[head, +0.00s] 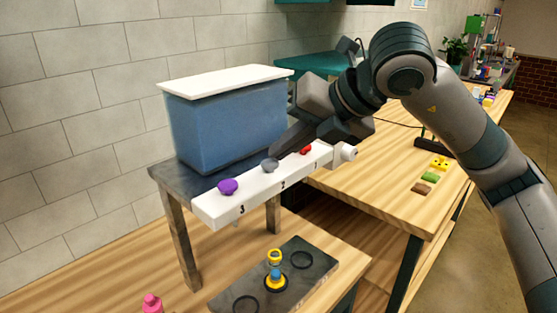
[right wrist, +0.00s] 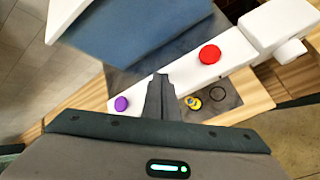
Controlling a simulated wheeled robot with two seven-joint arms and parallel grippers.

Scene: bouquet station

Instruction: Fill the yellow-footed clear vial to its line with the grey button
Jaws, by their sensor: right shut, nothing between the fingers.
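The yellow-footed clear vial (head: 275,270) stands upright on a dark mat (head: 310,264) below the white button bar (head: 256,193). Its middle looks bluish, but its line and level are too small to read. It also shows in the right wrist view (right wrist: 192,102). The grey button (head: 270,165) sits on the bar above the number 2, between the purple button (head: 228,186) and the red button (head: 305,149). My right gripper (head: 276,152) is shut and empty, its tips at or just above the grey button; contact is unclear. In the right wrist view the fingers (right wrist: 161,82) hide that button.
A blue tank (head: 230,125) with a white lid stands on a grey metal stand (head: 168,181) behind the bar. The mat has empty ring marks beside the vial. A pink object (head: 152,304) is at the front left.

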